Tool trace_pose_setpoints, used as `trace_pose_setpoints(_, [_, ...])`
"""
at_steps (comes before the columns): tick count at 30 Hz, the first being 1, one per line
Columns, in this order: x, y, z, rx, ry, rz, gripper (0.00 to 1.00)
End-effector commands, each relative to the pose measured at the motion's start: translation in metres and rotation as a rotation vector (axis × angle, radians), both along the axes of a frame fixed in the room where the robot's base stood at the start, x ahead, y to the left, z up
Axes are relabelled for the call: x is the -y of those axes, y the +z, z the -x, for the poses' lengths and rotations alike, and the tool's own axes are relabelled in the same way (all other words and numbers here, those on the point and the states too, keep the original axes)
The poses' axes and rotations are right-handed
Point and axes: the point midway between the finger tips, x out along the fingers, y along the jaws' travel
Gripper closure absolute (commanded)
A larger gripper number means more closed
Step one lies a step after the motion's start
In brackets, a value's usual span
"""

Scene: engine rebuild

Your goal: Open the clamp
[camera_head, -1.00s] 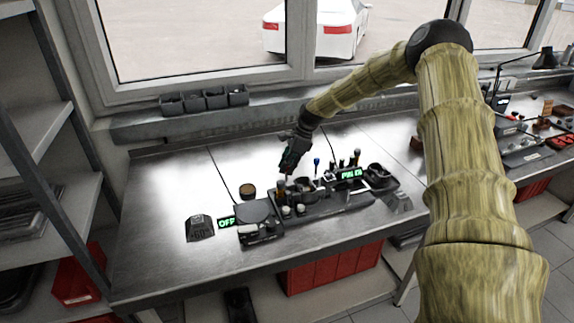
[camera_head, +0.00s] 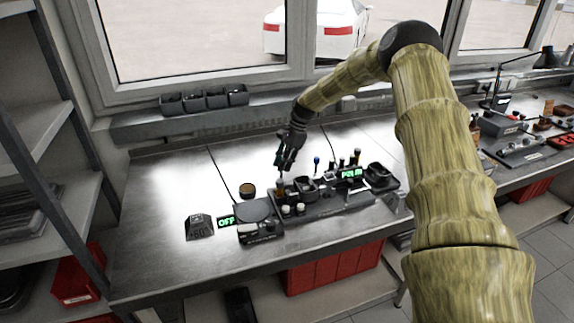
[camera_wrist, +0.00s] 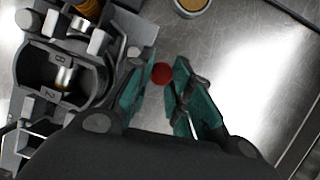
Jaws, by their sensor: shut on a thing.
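A grey round clamp fixture (camera_wrist: 60,78) with numbered marks and a metal part inside is at the left of the wrist view. In the head view the fixture (camera_head: 304,186) sits on the dark station on the bench. A red round knob (camera_wrist: 161,74) shows between my teal fingertips in the wrist view, just right of the fixture. My gripper (camera_wrist: 164,72) is shut on this knob. How the knob joins the clamp is hidden. In the head view my gripper (camera_head: 281,168) points down at the back left of the fixture.
A scale-like unit (camera_head: 257,212) and a green OFF display (camera_head: 226,222) stand at the station's left. A small round brown-topped pot (camera_head: 247,190) is behind them. Upright tools (camera_head: 317,164) stand to the right of my gripper. The bench's left part (camera_head: 160,200) is clear.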

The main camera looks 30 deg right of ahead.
Motion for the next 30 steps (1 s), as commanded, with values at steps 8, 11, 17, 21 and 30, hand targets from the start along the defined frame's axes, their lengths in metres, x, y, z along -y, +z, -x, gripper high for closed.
trace_pose_setpoints(8, [-0.011, -0.002, -0.005, -0.004, 0.264, 0.001, 1.00])
trace_pose_setpoints(11, [-0.015, -0.003, -0.006, -0.006, 0.359, 0.001, 1.00])
trace_pose_setpoints(17, [-0.023, -0.003, -0.008, -0.005, 0.549, 0.000, 1.00])
trace_pose_setpoints(21, [-0.028, -0.003, -0.007, -0.007, 0.676, -0.001, 1.00])
trace_pose_setpoints(30, [-0.037, -0.003, -0.006, -0.006, 0.897, -0.001, 1.00])
